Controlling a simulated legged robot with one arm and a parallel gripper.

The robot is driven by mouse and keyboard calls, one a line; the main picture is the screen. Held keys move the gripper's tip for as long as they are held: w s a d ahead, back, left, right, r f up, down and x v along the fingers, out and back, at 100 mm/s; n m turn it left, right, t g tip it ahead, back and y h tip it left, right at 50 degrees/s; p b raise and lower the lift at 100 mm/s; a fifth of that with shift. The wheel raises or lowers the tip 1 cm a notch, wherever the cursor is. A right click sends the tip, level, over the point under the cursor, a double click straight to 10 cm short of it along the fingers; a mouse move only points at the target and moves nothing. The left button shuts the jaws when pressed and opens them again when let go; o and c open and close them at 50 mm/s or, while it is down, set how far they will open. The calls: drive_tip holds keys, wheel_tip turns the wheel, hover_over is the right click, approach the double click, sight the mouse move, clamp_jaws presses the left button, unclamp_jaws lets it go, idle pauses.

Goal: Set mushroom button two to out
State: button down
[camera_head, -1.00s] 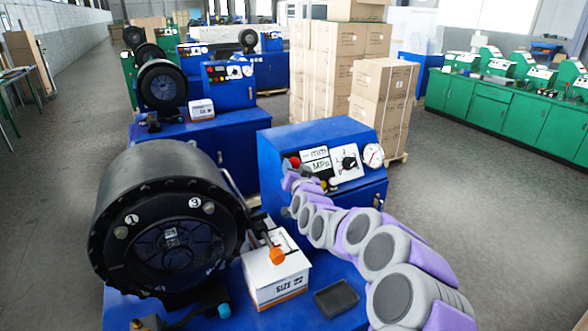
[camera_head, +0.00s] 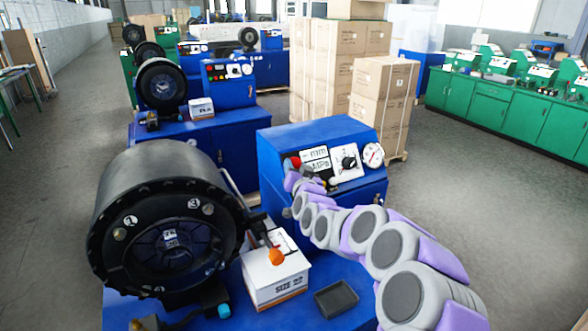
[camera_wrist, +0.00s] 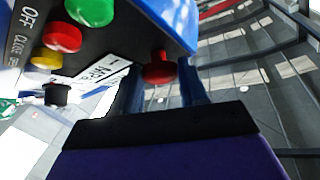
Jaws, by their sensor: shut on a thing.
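A red mushroom button (camera_wrist: 158,70) sits near the edge of the blue machine's dark control panel in the wrist view. My gripper (camera_wrist: 158,80) has its two blue fingers on either side of the button and is shut on it. In the head view the red button (camera_head: 295,162) shows at the panel's left side, beside the display labels, with my gripper (camera_head: 308,180) right against the panel. The arm's end partly covers the lower left of the panel there. Whether the button is in or out is hard to tell.
Green (camera_wrist: 90,8), red (camera_wrist: 62,36) and yellow (camera_wrist: 46,59) buttons share the panel. A black crimper head (camera_head: 165,225), a white box (camera_head: 275,280) and a dark tray (camera_head: 336,299) are close by. A second blue machine (camera_head: 230,85) and stacked cartons (camera_head: 380,105) stand behind.

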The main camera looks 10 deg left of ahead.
drive_tip(key=shift+d+r, duration=0.1)
drive_tip(key=shift+r, duration=0.2)
drive_tip(key=c, duration=1)
unclamp_jaws()
drive_tip(key=shift+o, duration=0.9)
drive_tip(key=shift+s+d+r, duration=0.1)
drive_tip(key=shift+s+r, duration=0.05)
drive_tip(key=shift+s, duration=0.1)
drive_tip(key=shift+o, duration=0.7)
drive_tip(key=shift+d, duration=0.1)
drive_tip(key=shift+o, duration=0.6)
drive_tip(key=shift+w+f, duration=0.15)
drive_tip(key=shift+f, duration=0.05)
drive_tip(key=shift+s+f, duration=0.1)
drive_tip(key=shift+s, duration=0.35)
drive_tip(key=p+v, duration=0.2)
drive_tip(key=v, duration=1.4)
drive_tip(key=shift+s+d, duration=0.15)
drive_tip(key=shift+s, duration=0.05)
